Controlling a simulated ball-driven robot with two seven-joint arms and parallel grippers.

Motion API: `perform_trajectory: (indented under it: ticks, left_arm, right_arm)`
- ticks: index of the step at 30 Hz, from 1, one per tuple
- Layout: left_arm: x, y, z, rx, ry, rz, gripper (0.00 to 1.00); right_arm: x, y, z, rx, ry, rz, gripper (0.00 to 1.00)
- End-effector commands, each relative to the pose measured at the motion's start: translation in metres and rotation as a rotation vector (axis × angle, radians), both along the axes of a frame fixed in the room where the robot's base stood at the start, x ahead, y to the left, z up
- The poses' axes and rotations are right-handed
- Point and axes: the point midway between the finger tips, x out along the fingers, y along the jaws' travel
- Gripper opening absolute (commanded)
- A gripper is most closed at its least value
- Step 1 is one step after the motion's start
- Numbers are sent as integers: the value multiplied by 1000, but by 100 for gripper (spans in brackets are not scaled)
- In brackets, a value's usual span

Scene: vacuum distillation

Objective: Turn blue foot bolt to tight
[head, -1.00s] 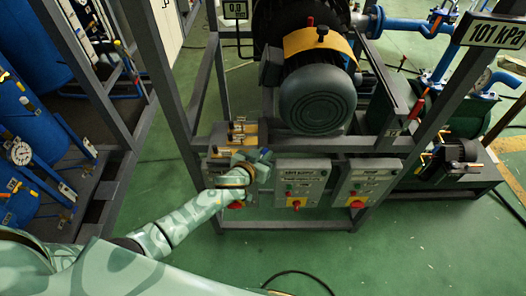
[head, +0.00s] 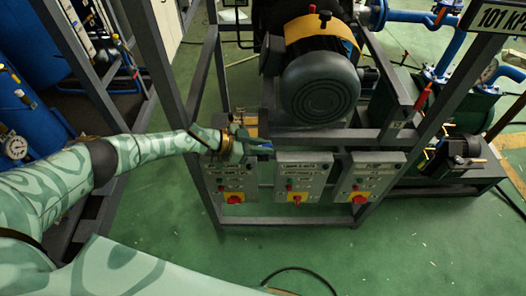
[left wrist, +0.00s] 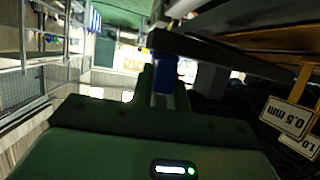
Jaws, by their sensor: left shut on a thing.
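My left gripper (head: 256,144) is at the front beam of the pump frame, just above the control boxes. A small blue part, which I take as the blue foot bolt (head: 264,147), shows at its fingertips. In the left wrist view a blue piece (left wrist: 165,71) sits between the gripper's fingers, below a dark bar. The gripper is shut on it. The fingers hide most of the bolt, and its turn angle cannot be read. My right gripper is not in view.
Three grey control boxes with red knobs, including the middle one (head: 303,176), hang below the beam. A dark motor (head: 320,84) stands above. A steel upright (head: 172,62) rises left of the gripper. Green floor (head: 390,240) in front is mostly clear.

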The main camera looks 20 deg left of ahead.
Motion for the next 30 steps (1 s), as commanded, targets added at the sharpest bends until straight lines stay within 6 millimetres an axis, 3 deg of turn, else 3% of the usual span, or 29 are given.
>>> perform_trajectory:
  ticks: [1, 9, 28, 29, 30]
  left_arm:
    - [2, 1, -5, 3, -2, -26, 0]
    - [1, 0, -3, 3, -1, -148, 0]
    - [0, -1, 0, 1, -1, -194, 0]
    - [0, -1, 0, 1, -1, -194, 25]
    - [0, -1, 0, 1, -1, -194, 36]
  right_arm:
    - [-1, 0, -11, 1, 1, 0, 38]
    - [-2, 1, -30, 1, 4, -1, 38]
    - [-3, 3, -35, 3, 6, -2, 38]
    - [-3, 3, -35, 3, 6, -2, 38]
    - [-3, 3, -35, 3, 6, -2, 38]
